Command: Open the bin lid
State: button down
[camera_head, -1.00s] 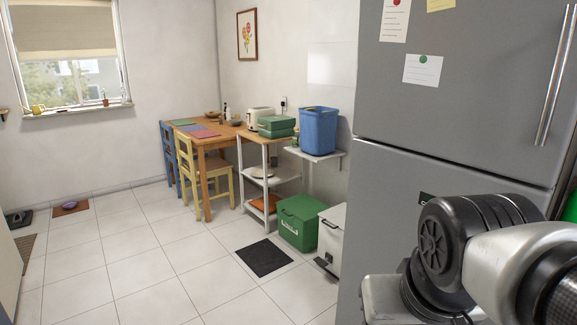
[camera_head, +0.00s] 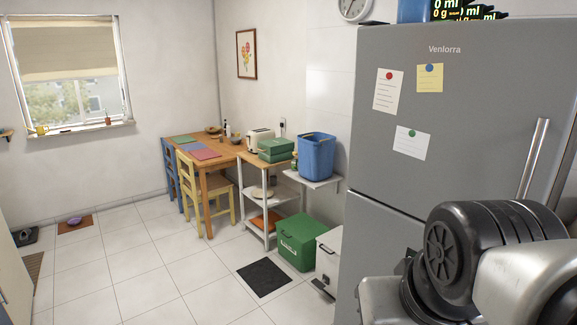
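A white bin (camera_head: 327,258) stands on the floor, partly hidden behind the left edge of the grey fridge. It has a dark part low at its front that looks like a pedal, and its top looks shut. A green box (camera_head: 296,246) with a closed top and a dark handle stands just left of it. My gripper is out of the picture; only black and silver links of my arm show at the lower right, in front of the fridge.
The fridge (camera_head: 452,110) fills the right side. A shelf trolley (camera_head: 258,189), wooden table (camera_head: 218,162) and yellow chair (camera_head: 203,195) stand along the back. A blue tub (camera_head: 317,158) sits on a wall shelf (camera_head: 318,183). A black mat (camera_head: 264,278) lies on mostly clear tiles.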

aim_at(332, 239)
jog(key=i+j+u, duration=0.2)
jog(key=i, duration=0.25)
jog(key=i+u, duration=0.2)
jog(key=i, duration=0.3)
jog(key=i+j, duration=0.1)
jog(key=i, duration=1.5)
jog(key=i+j+z, duration=0.1)
jog(key=i+z, duration=0.2)
jog(key=z, duration=0.2)
jog(key=i+j+z, duration=0.2)
jog(key=z, duration=0.25)
jog(key=i+j+z, duration=0.35)
jog(key=z, duration=0.15)
jog(key=i+j+z, duration=0.2)
jog(key=j+z, duration=0.3)
jog(key=i+j+z, duration=0.15)
jog(key=j+z, duration=0.65)
jog(key=j, duration=0.25)
